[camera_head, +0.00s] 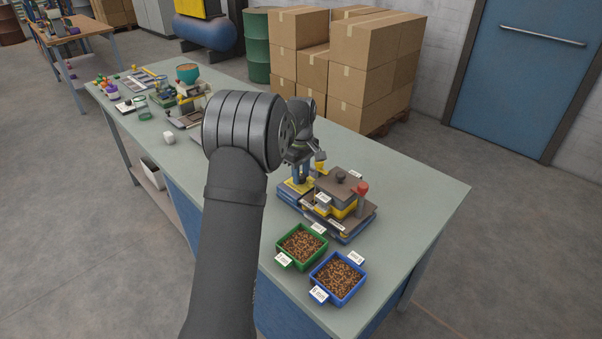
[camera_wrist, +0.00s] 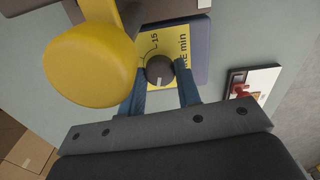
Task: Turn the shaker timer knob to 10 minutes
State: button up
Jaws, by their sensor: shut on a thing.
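The shaker timer knob (camera_wrist: 159,68) is small, dark and round, with a pale mark on its edge nearest my gripper. It sits on a yellow panel (camera_wrist: 184,40) printed with "15" and a word ending in "min"; other scale marks are hidden or too small to read. In the wrist view my gripper (camera_wrist: 161,77) has its two blue fingers on either side of the knob, shut on it. In the head view my gripper (camera_head: 301,178) points down at the yellow panel (camera_head: 297,188) on the left of the shaker (camera_head: 345,228); the knob is hidden there.
A yellow rounded handle (camera_wrist: 90,62) stands close beside my gripper. The shaker also carries a red-topped lever (camera_head: 361,192). Green (camera_head: 280,261) and blue (camera_head: 322,286) trays of brown pellets stand in front. A small framed panel (camera_wrist: 235,78) lies to the right in the wrist view.

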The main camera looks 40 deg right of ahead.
aim_at(301, 176)
jog(key=m, duration=0.3)
jog(key=shift+m, duration=2.2)
jog(key=o, duration=1)
jog(key=shift+c, duration=0.2)
jog(key=shift+r, duration=0.15)
notch_tip(301, 176, up, 17)
jog(key=shift+r, duration=0.1)
